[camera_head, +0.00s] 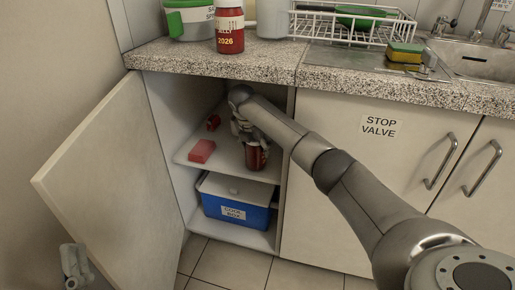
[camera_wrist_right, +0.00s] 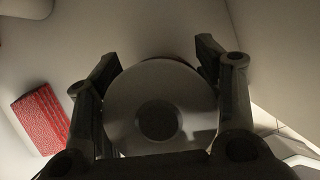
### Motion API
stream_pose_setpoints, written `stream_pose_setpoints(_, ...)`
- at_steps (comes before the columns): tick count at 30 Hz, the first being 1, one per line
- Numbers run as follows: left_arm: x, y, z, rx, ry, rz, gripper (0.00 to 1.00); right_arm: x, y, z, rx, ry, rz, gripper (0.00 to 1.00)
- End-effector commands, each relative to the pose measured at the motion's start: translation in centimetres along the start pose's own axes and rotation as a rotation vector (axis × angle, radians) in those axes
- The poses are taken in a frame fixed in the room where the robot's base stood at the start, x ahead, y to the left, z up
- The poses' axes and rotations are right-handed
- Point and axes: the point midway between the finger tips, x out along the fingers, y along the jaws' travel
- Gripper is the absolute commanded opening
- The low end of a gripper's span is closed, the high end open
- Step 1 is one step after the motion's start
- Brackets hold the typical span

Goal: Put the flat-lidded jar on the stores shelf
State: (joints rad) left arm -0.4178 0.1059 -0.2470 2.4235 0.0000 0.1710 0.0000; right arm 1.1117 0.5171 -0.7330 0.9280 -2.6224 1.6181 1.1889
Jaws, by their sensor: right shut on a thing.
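My right gripper (camera_head: 250,142) is inside the open cupboard, shut on a dark red jar (camera_head: 256,158) over the middle shelf (camera_head: 228,163). I cannot tell whether the jar's base touches the shelf. In the right wrist view the jar's round grey lid (camera_wrist_right: 160,82), with a darker circle at its centre, sits between the two fingers (camera_wrist_right: 160,95). Another red jar (camera_head: 230,40), marked "JELLY 2026", stands on the counter; its top is cut off by the frame. My left gripper (camera_head: 75,265) shows at the lower left, and its fingers are unclear.
A red block (camera_head: 201,151) and a small red item (camera_head: 213,122) are on the same shelf, left of the jar. A blue cool box (camera_head: 236,206) stands below. The open door (camera_head: 110,175) is on the left. A dish rack (camera_head: 350,25) and sponge (camera_head: 405,53) are on top.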

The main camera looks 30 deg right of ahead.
Motion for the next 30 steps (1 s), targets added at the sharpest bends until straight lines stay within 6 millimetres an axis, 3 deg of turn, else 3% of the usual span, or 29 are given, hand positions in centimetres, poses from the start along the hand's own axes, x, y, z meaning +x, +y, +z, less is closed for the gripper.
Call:
stream_pose_setpoints(5, -0.04, 0.12, -1.02, -0.003, 0.056, 0.002, 1.0, 0.35, 0.07, -0.07, 0.002, -0.003, 0.003, 0.15)
stream_pose_setpoints(16, -0.08, 0.14, -1.25, -0.003, 0.07, 0.003, 1.0, 0.64, 0.05, -0.2, 0.002, -0.003, 0.003, 0.15)
stream_pose_setpoints(17, -0.08, 0.14, -1.33, -0.003, 0.073, 0.003, 1.0, 0.77, 0.0, -0.29, 0.001, -0.001, 0.0, 0.63)
stream_pose_setpoints(18, -0.07, 0.14, -1.32, -0.003, 0.072, 0.003, 1.0, 0.75, -0.01, -0.28, 0.001, -0.001, 0.0, 0.69)
stream_pose_setpoints(21, -0.07, 0.13, -1.3, -0.002, 0.071, 0.003, 1.0, 0.75, -0.02, -0.28, 0.001, -0.001, 0.0, 0.81)
stream_pose_setpoints(30, -0.07, 0.13, -1.28, -0.002, 0.07, 0.002, 1.0, 0.73, -0.02, -0.27, 0.001, -0.001, 0.0, 0.82)
